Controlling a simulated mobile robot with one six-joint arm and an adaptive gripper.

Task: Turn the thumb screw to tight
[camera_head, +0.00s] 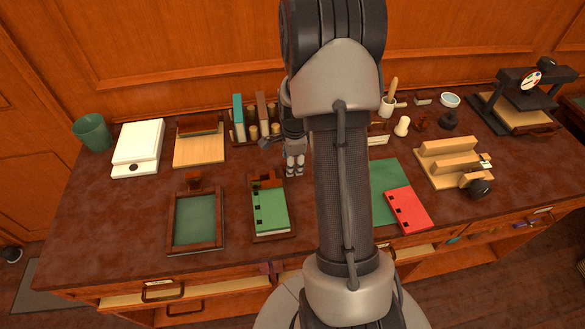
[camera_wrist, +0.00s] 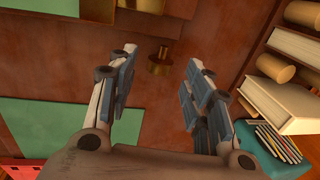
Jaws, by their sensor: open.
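A small brass knob (camera_wrist: 159,62), which looks like the thumb screw, shows in the wrist view beside a dark wooden block (camera_wrist: 152,24). My gripper (camera_wrist: 159,58) is open, with one finger on each side of the knob in the picture. Nothing is held; whether a fingertip touches the knob cannot be told. In the head view my gripper (camera_head: 293,170) points down just behind and right of the tray (camera_head: 252,220) with the green notebook (camera_head: 271,212). The knob is not distinguishable there.
A book rack (camera_head: 238,133) stands behind my gripper; its books (camera_wrist: 285,100) are at the right in the wrist view. A green mat (camera_head: 382,178) with a red notebook (camera_head: 408,210) lies to the right. A wooden fixture (camera_head: 455,165) stands farther right.

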